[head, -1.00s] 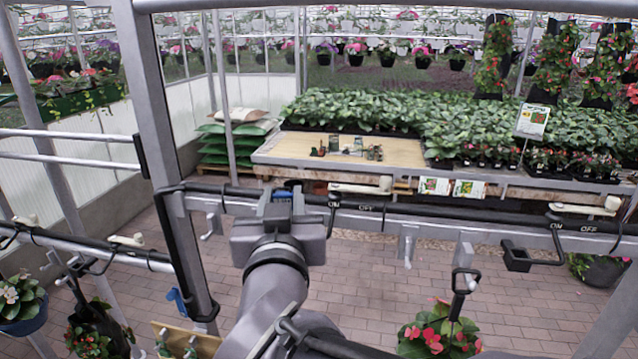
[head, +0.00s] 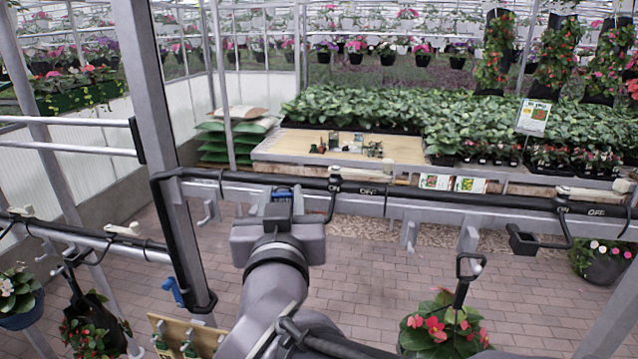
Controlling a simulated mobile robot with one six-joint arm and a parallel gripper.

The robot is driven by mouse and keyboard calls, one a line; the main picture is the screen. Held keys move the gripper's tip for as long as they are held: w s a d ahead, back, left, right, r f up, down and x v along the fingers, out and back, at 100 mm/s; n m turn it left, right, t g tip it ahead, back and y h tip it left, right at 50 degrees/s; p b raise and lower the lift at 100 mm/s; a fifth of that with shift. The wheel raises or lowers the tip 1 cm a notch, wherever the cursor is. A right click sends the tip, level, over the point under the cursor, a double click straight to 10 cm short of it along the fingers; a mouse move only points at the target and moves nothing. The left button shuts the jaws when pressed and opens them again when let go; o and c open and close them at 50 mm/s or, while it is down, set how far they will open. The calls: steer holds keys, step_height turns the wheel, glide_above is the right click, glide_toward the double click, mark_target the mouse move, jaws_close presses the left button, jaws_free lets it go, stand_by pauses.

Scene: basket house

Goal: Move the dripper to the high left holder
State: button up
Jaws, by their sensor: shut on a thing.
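My gripper (head: 279,208) is in the middle of the head view, just in front of the upper rail, seen from behind. It is shut on the dripper, which the gripper and wrist mostly hide. A black hose (head: 331,205) bends down from the left ON/OFF valve to behind the gripper's right side. A bit of blue (head: 282,193) shows at the fingertips; I cannot tell what it belongs to. A grey hook-shaped holder (head: 208,209) hangs under the upper rail, left of my gripper and apart from it.
Grey brackets (head: 409,233) hang under the rail to the right. Another black dripper (head: 522,241) hangs at far right. A grey post (head: 163,130) stands left of my gripper. A flower pot (head: 440,325) hangs below right. A planting table (head: 295,147) is behind the rail.

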steer(key=o, duration=1)
steer(key=shift+o, duration=0.2)
steer(key=s+d, duration=0.2)
steer(key=s, duration=1.5)
steer(key=shift+s+b, duration=0.15)
steer(key=shift+b, duration=0.3)
